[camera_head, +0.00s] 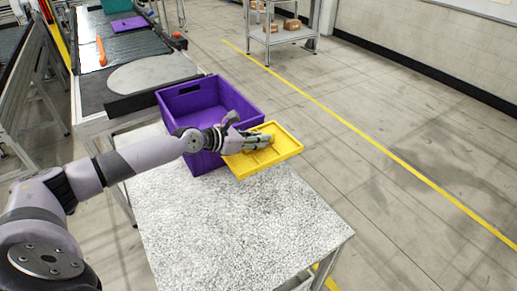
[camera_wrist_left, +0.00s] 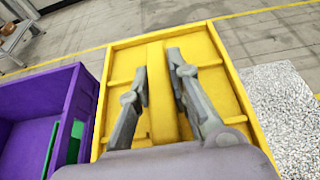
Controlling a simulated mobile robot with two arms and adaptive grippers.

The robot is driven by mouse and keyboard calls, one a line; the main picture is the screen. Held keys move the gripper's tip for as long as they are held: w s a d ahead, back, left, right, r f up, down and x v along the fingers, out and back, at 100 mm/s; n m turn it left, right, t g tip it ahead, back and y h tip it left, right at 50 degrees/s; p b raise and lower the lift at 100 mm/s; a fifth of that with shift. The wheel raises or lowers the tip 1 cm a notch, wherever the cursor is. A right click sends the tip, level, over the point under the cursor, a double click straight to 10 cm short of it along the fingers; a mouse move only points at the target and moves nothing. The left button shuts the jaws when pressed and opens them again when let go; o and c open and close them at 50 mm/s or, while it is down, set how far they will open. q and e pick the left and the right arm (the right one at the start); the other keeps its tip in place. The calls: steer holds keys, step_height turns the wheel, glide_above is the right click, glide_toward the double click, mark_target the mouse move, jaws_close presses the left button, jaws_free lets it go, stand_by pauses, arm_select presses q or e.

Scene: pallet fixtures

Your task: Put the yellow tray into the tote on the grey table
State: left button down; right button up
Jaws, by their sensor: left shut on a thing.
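The yellow tray (camera_head: 279,153) is held by my left gripper (camera_head: 266,141) over the right side of the grey speckled table, beside the tote. In the left wrist view the gripper's fingers (camera_wrist_left: 164,75) straddle the tray's middle rib, and the yellow tray (camera_wrist_left: 120,66) fills the centre. The purple tote (camera_head: 182,103) stands at the table's far end, just left of the tray, and its open inside shows empty in part. The purple tote also shows in the left wrist view (camera_wrist_left: 30,93) at the left. My right gripper is not in view.
The grey speckled table (camera_head: 230,225) is clear in front of the tote. A conveyor (camera_head: 115,50) with a purple item (camera_head: 130,24) and an orange item (camera_head: 101,51) lies beyond it. A shelf cart (camera_head: 282,35) with boxes stands farther back.

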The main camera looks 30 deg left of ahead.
arm_select(q)
steer(key=shift+r, duration=1.35)
steer(key=s+d+r+m+g+h, duration=0.2)
steer(key=s+d, duration=0.2)
steer(key=d, duration=0.4)
steer(key=s+d+r+m+g+h, duration=0.2)
steer(key=s+d+m, duration=0.15)
steer(key=d, duration=0.55)
steer(key=s+a+f, duration=0.1)
steer(key=s+a, duration=0.1)
steer(key=s, duration=0.5)
steer(key=s+a+f, duration=0.1)
steer(key=s+a, duration=0.2)
steer(key=s, duration=0.4)
steer(key=shift+s+f+n+b, duration=0.25)
steer(key=shift+f+n+b, duration=0.1)
steer(key=shift+b, duration=0.1)
steer(key=shift+w+r, duration=0.1)
steer(key=shift+w, duration=0.05)
